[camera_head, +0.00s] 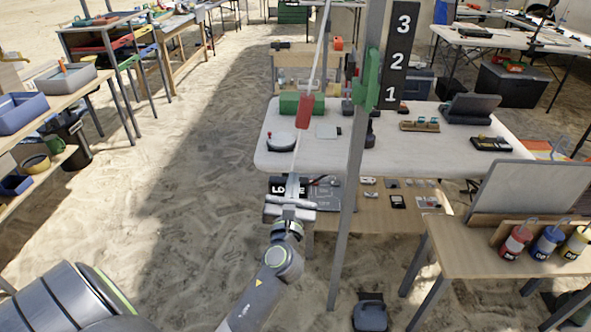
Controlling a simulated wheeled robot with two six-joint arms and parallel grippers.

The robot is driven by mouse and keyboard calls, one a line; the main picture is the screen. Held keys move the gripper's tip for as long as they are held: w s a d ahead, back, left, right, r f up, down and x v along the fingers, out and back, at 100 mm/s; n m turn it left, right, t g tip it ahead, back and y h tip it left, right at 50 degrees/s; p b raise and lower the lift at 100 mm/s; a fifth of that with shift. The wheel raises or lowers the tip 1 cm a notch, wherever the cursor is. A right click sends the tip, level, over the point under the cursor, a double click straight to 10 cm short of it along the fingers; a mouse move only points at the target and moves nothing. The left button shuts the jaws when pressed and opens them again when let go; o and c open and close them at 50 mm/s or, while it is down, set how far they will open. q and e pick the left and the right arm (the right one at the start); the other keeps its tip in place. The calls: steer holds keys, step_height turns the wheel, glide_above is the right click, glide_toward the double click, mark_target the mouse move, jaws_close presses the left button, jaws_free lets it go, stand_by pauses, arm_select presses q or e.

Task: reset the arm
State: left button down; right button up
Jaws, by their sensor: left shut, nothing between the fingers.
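My left arm comes up from the bottom of the view, and its gripper (292,186) is near the middle, in front of the white table's near edge. The gripper is shut and empty. It appears over the edge area of the table and the lower wooden shelf, apart from the things on them as far as I can tell. My right gripper is not in view.
A white table (445,150) holds a round device (282,139), a green box (296,103) and a tablet (468,108). A grey post (351,190) stands just right of my gripper. Shelves with bins (20,112) line the left. Sandy ground (170,190) between is clear.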

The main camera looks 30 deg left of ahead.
arm_select(q)
steer(key=shift+s+d+f, duration=0.1)
steer(key=shift+s+d, duration=0.2)
steer(key=shift+s, duration=0.15)
steer(key=s+f+n+g+h, duration=0.35)
steer(key=f+n, duration=0.25)
steer(key=f, duration=1.1)
steer(key=s+f+n+g+h, duration=0.35)
steer(key=f+n, duration=0.25)
steer(key=f, duration=1.2)
steer(key=s+d+f+n+g+p, duration=0.15)
steer(key=s+f+n+g, duration=0.35)
steer(key=s+f+n, duration=0.65)
steer(key=s+f+n+g+h, duration=0.1)
steer(key=s+f+n, duration=0.3)
steer(key=s, duration=0.9)
steer(key=s+d+f+n+g+h, duration=0.1)
steer(key=s+f+n+g, duration=0.2)
steer(key=s, duration=1)
step_height(320, 180, down, 4)
steer(key=shift+r+n+g, duration=0.25)
steer(key=shift+n+g, duration=0.15)
steer(key=shift+n, duration=0.85)
steer(key=shift+w+d, duration=0.1)
